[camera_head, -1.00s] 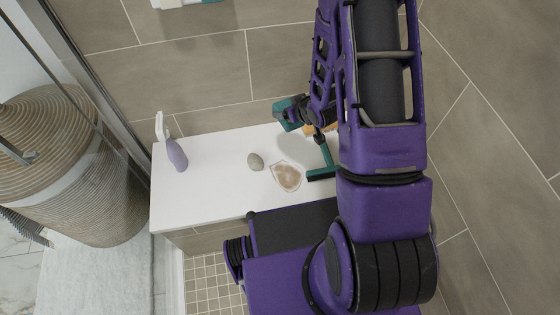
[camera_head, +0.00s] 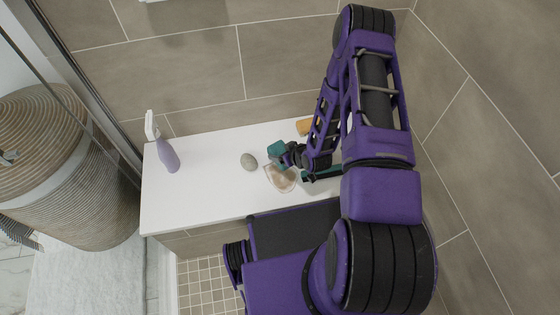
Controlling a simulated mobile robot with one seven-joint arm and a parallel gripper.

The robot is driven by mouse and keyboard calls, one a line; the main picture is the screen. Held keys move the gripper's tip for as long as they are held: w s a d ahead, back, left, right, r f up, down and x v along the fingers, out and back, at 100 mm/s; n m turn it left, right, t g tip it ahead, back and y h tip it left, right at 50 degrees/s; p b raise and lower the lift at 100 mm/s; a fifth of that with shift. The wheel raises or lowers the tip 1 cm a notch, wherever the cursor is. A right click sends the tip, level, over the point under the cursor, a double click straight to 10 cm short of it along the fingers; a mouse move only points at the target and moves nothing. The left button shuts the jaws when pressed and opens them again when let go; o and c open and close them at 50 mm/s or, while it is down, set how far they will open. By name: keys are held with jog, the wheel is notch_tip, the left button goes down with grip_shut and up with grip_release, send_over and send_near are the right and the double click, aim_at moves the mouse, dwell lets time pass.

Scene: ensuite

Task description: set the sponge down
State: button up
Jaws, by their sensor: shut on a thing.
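My gripper (camera_head: 298,164) is low over the right part of the white ledge, with its teal fingers set apart. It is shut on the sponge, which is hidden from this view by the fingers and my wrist. A shell-shaped dish (camera_head: 279,181) lies on the ledge directly beside and partly under my gripper. I cannot tell whether the sponge touches the dish or the ledge.
The white ledge (camera_head: 205,190) runs along the tiled wall. A grey stone (camera_head: 248,161) lies left of the dish. A lilac bottle (camera_head: 168,156) is at the left end. An orange-tan object (camera_head: 306,127) lies behind my gripper, partly covered. The ledge between bottle and stone is clear.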

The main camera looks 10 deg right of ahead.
jog(key=shift+f+b, duration=0.4)
jog(key=shift+f, duration=2.1)
jog(key=shift+f, duration=0.1)
jog(key=o, duration=1.3)
